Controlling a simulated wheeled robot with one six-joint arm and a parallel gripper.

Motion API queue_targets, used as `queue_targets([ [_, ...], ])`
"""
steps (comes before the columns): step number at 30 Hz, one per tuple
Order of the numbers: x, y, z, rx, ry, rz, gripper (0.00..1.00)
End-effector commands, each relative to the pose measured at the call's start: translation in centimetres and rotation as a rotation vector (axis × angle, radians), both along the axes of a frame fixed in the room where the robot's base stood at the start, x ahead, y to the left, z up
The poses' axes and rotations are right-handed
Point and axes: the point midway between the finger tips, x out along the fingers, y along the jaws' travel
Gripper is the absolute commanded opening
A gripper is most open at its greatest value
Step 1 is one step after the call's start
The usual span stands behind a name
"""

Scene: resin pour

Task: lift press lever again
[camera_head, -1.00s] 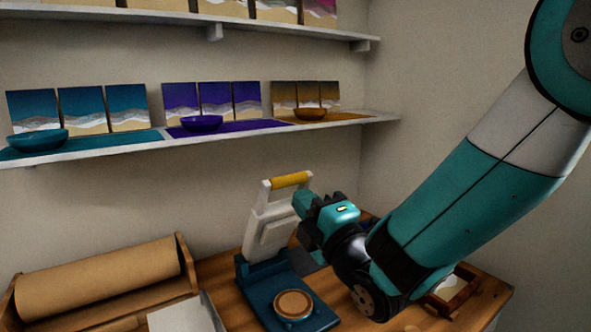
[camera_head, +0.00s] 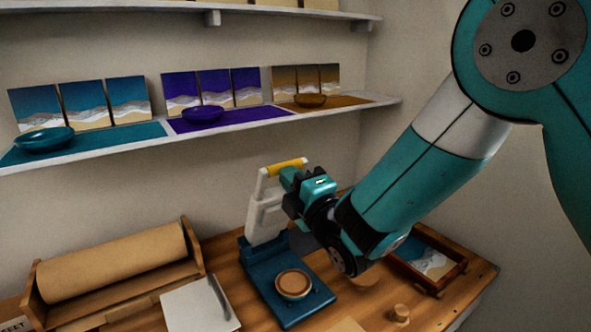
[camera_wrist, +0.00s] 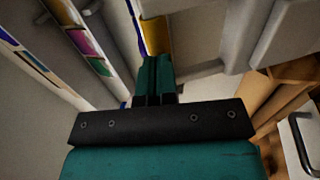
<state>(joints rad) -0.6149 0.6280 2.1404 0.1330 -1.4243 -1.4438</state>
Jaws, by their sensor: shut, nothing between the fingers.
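The press stands on the wooden table with a blue base (camera_head: 270,280) and a white lever arm (camera_head: 264,215) that is raised upright. Its yellow lever handle (camera_head: 287,166) is at the top and also shows in the wrist view (camera_wrist: 155,36). A round tan-topped piece (camera_head: 293,284) sits on the press base. My gripper (camera_head: 291,190) is shut and empty, right beside the lever arm just below the handle. In the wrist view my closed fingers (camera_wrist: 156,75) point toward the yellow handle. I cannot tell whether they touch the lever.
A brown paper roll (camera_head: 115,262) in a wooden holder and a white sheet (camera_head: 198,306) lie left of the press. A framed picture tray (camera_head: 430,258) and a small wooden knob (camera_head: 400,313) are to the right. A shelf (camera_head: 230,125) with bowls and panels runs above.

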Motion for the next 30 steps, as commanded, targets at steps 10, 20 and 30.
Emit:
queue_targets([
  [10,1.2,1.8,1.7,-0.056,0.081,0.004,0.0],
  [20,1.3,1.7,1.7,-0.056,0.083,0.002,0.0],
  [30,-0.6,0.6,0.9,-0.058,0.085,0.01,0.0],
])
